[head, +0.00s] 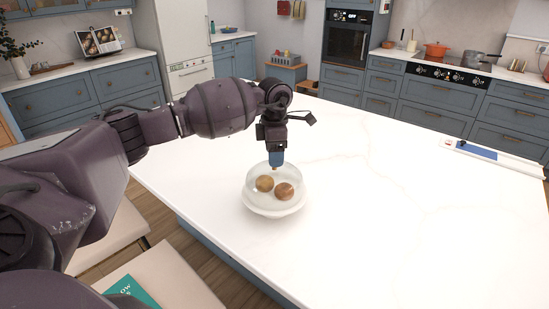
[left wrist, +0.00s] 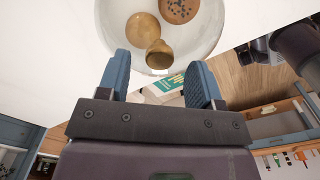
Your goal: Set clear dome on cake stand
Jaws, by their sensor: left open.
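The clear dome (head: 262,172) stands upright over two round brown cakes (head: 284,191) on the white cake stand (head: 273,213), and its lower edge appears to rest within the stand's rim. My left gripper (head: 276,161) points down just above the dome's top. In the left wrist view its two blue fingers (left wrist: 158,75) are apart, with the dome's brass knob (left wrist: 158,54) just beyond their tips. The knob looks free of both fingers. In the head view the fingers partly hide the knob. My right gripper is not in view.
The stand is near the left edge of the white island worktop (head: 400,190), which is clear around it. A board with a blue item (head: 477,150) lies at the far right. Pale seats (head: 145,275) are below the near edge, one bearing a green book (head: 133,291).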

